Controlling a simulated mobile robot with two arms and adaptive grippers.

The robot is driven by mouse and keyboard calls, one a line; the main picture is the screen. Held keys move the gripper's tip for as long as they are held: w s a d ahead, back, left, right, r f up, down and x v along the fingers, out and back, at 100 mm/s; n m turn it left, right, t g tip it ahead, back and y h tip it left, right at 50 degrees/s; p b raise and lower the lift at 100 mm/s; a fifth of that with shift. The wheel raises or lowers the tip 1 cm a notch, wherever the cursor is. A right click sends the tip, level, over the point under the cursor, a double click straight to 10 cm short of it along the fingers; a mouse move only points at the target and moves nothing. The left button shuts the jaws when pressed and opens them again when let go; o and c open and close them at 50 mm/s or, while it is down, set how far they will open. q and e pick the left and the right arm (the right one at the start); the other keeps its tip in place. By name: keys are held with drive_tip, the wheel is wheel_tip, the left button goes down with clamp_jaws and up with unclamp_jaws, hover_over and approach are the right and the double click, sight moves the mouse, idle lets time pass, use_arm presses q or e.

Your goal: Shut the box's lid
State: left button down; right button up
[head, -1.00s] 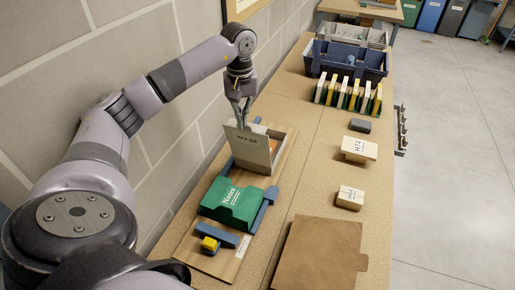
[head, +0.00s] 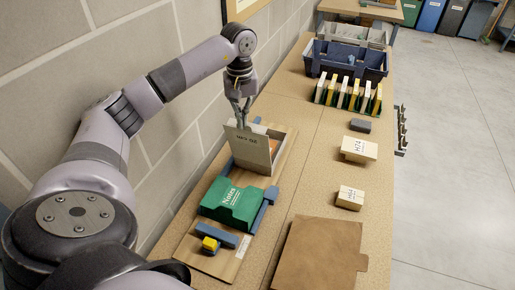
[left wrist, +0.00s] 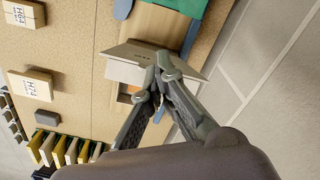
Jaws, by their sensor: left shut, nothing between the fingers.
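The box (head: 279,139) stands at the far end of a wooden board against the wall side of the bench. Its grey-beige lid (head: 250,150) is raised, standing steeply at the near side, with upside-down printing on it. The lid also shows in the left wrist view (left wrist: 142,54). My left gripper (head: 243,125) is shut and empty, pointing down at the lid's upper edge; in the left wrist view its fingertips (left wrist: 160,78) are right by the lid, and I cannot tell if they touch. Part of the box interior is hidden behind the lid. My right gripper is not in view.
A green Notes box (head: 232,205), blue bars and a yellow block (head: 210,244) lie nearer on the board. Labelled blocks (head: 359,149), a brown folder (head: 318,253), upright cards and a blue bin (head: 346,62) occupy the bench. A block wall borders the left.

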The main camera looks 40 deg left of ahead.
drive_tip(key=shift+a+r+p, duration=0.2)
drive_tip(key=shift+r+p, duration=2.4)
